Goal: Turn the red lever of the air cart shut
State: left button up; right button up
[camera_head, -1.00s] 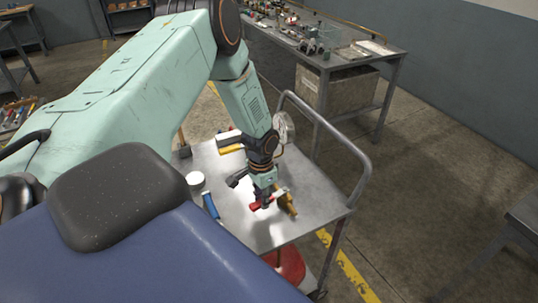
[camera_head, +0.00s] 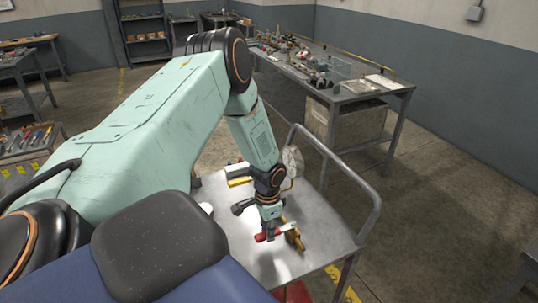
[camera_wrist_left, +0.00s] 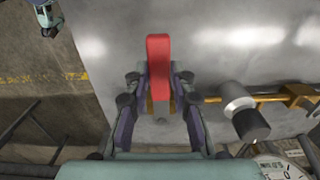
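The red lever (camera_head: 261,238) sits on a brass valve (camera_head: 294,238) above the air cart's grey metal top (camera_head: 318,222). My left gripper (camera_head: 268,228) points down over the lever. In the left wrist view the lever (camera_wrist_left: 158,55) stands between the two fingertips (camera_wrist_left: 159,80), its rounded end reaching past them. Both fingers lean in and appear to press on its sides. A brass pipe (camera_wrist_left: 273,97) runs to the right at right angles to the lever, with a grey and black fitting (camera_wrist_left: 243,108) beside it.
The cart's tubular handle (camera_head: 345,160) rises at the right. A gauge (camera_wrist_left: 283,169) shows low in the wrist view. A cluttered workbench (camera_head: 345,97) stands behind.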

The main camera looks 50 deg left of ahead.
pick_arm(q)
jog(key=o, duration=0.4)
jog(key=shift+a+r, duration=0.1)
jog(key=shift+o, duration=0.2)
jog(key=shift+w, duration=0.1)
jog(key=shift+r, duration=0.3)
notch_tip(320, 180, up, 11)
jog(key=shift+r, duration=0.2)
dwell(0.4)
